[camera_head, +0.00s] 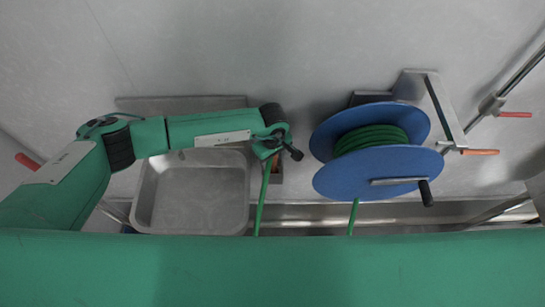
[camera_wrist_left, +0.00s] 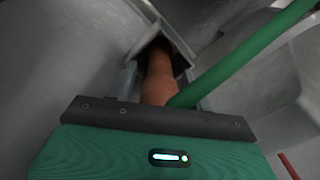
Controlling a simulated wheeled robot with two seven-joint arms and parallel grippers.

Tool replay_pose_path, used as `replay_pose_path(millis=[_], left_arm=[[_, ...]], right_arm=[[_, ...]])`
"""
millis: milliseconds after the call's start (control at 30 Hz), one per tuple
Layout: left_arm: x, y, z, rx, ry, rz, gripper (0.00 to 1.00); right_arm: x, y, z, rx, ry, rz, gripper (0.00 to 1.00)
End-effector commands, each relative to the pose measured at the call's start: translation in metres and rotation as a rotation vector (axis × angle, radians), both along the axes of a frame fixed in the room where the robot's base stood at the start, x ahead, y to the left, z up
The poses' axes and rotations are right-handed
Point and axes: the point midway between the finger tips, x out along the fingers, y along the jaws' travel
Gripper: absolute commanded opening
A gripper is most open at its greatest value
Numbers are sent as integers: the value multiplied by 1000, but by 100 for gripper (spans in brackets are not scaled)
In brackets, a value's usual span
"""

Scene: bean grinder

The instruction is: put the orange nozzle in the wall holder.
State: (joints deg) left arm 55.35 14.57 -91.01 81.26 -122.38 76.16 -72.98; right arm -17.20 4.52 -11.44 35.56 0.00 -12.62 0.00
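The orange nozzle (camera_wrist_left: 158,78) shows in the wrist view between my left gripper and the grey metal wall holder (camera_wrist_left: 163,38). Its far end reaches into the holder's dark opening; how deep it sits is hidden. The green hose (camera_wrist_left: 245,55) runs from beside the nozzle to the upper right. In the head view my left gripper (camera_head: 284,148) is close to the wall, right of the sink, right over the nozzle and holder, which it mostly covers. Its fingertips are hidden in the wrist view, so its grip on the nozzle is unclear. My right gripper is out of view.
A blue hose reel (camera_head: 375,183) with green hose and a crank stands to the right, on a metal bracket (camera_head: 440,105). A metal sink (camera_head: 193,195) lies under my left arm. Pipes with red and orange handles (camera_head: 481,152) are at far right.

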Motion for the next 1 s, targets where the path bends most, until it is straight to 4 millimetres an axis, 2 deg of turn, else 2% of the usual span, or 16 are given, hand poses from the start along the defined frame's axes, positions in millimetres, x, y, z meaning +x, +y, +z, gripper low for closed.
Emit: replay_pose_path(millis=[367,433,800,1000], left_arm=[[0,0,5,0,0,0,51],[1,0,9,-2,-3,-1,51],[1,0,86,-2,-4,-2,51],[1,0,114,-2,-1,0,51]], right_arm=[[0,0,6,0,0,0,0],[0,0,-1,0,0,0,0],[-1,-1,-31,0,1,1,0],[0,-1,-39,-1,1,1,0]])
